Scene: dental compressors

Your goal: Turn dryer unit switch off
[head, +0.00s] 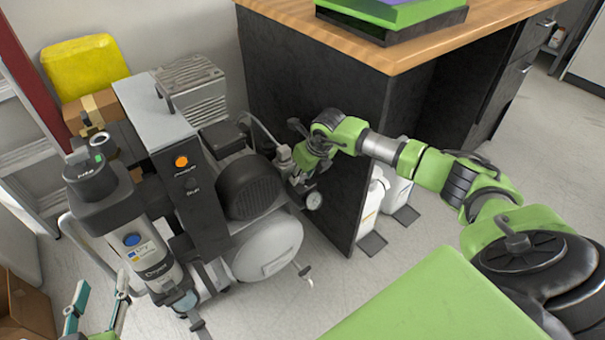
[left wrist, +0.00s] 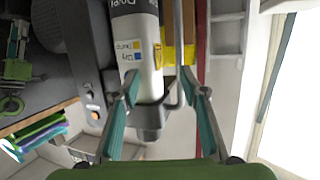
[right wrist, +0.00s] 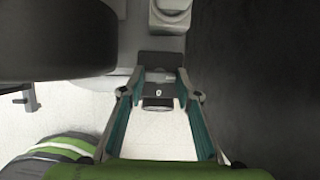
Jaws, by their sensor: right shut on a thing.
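The dryer unit is probably the tall dark box with a grey top (head: 160,110) left of the compressor motor. Its front carries an orange lit button (head: 181,161) and a dark knob (head: 191,184) below it. The orange button also shows in the left wrist view (left wrist: 95,115). A white cylinder with a blue and yellow label (head: 150,258) stands beside it. My left gripper (head: 102,284) is open and empty, below and left of the cylinder.
The compressor motor (head: 248,186) and white tank (head: 268,248) stand right of the dark box. A wooden-topped desk (head: 440,38) with a dark side panel is close to my right gripper. White containers (head: 396,187) stand under the desk. Floor in front of the tank is clear.

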